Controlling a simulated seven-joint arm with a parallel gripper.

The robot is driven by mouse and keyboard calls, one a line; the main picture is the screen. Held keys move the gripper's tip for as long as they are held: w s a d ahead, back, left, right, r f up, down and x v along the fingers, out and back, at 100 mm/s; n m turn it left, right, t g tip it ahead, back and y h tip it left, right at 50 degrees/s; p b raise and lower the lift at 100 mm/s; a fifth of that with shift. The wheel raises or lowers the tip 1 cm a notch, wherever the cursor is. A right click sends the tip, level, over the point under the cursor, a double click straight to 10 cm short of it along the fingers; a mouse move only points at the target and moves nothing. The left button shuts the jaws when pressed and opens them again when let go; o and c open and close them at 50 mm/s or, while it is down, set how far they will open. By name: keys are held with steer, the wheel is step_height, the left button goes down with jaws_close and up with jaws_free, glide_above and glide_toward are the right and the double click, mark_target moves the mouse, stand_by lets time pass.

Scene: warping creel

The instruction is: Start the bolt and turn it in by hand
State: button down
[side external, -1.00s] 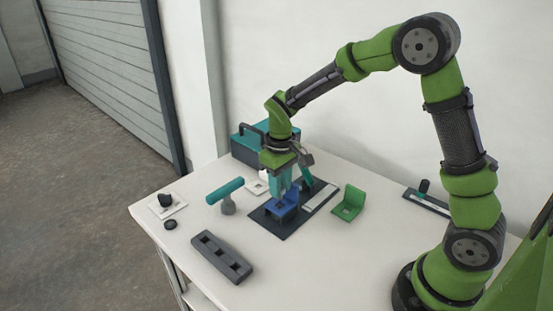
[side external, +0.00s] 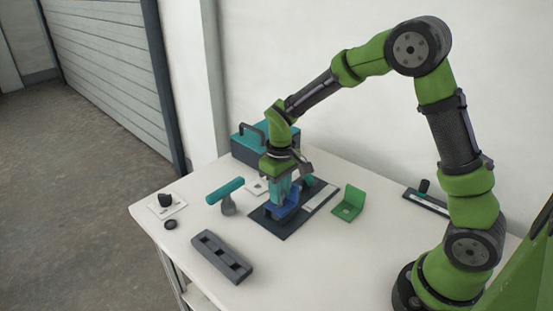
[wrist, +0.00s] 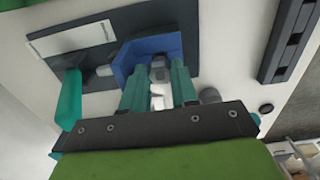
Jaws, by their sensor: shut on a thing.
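A blue angled bracket (side external: 292,209) stands on a dark mat (side external: 270,226); it also shows at the top middle of the wrist view (wrist: 137,50). My gripper (side external: 281,204) points down at the bracket. In the wrist view its two teal fingers (wrist: 159,66) straddle a grey bolt head (wrist: 158,72) at the bracket, shut on it. The bolt's lower part is hidden, so I cannot tell how deep it sits. In the side view the fingers hide the bolt.
A teal-handled tool (wrist: 70,97) lies close beside the bracket. A teal T-shaped piece (side external: 225,190), a green bracket (side external: 349,203), a dark block with holes (side external: 221,257) and a black ring (side external: 170,224) are around. A teal toolbox (side external: 246,148) stands behind. The front right tabletop is clear.

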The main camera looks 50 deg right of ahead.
steer(key=shift+f, duration=0.45)
